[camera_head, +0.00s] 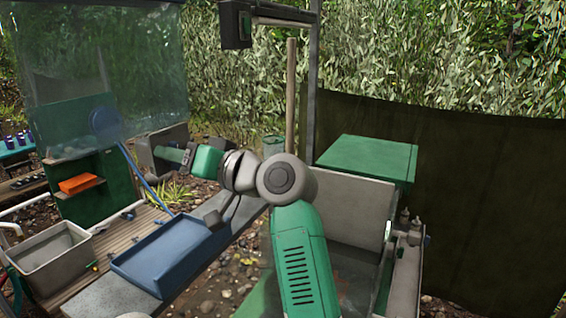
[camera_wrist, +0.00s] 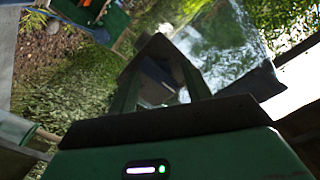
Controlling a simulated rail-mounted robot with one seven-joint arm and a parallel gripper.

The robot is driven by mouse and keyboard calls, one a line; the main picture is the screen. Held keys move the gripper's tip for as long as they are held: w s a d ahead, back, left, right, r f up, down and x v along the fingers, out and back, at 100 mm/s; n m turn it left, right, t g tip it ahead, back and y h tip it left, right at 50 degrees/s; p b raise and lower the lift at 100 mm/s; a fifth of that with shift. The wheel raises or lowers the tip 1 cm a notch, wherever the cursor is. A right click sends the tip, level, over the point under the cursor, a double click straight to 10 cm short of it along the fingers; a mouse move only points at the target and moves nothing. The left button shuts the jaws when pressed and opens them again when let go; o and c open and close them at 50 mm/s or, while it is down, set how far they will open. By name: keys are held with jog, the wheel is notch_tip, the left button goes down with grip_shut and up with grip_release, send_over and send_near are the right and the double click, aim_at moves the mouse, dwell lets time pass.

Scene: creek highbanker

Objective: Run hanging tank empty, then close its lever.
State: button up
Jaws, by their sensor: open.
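I cannot make out the lever clearly in either view. My gripper (camera_head: 152,152) is right of the tank in the head view, open. In the wrist view, its fingers (camera_wrist: 160,78) stand apart, with nothing clearly held between them.
A grey tub (camera_head: 50,258) and a green shelf box (camera_head: 90,165) with an orange item (camera_head: 81,184) stand left. A green-topped box (camera_head: 368,158) and a dark screen (camera_head: 480,200) are right.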

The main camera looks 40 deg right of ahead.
jog(key=s+d+m+p, duration=0.4)
jog(key=s+m+p, duration=0.1)
jog(key=s+p, duration=0.3)
jog(key=s+d+m+p, duration=0.5)
jog(key=s+m+p, duration=0.1)
jog(key=s+p, duration=0.2)
jog(key=shift+s+d+p, duration=0.25)
jog(key=shift+s+p, duration=0.1)
jog(key=shift+s, duration=0.35)
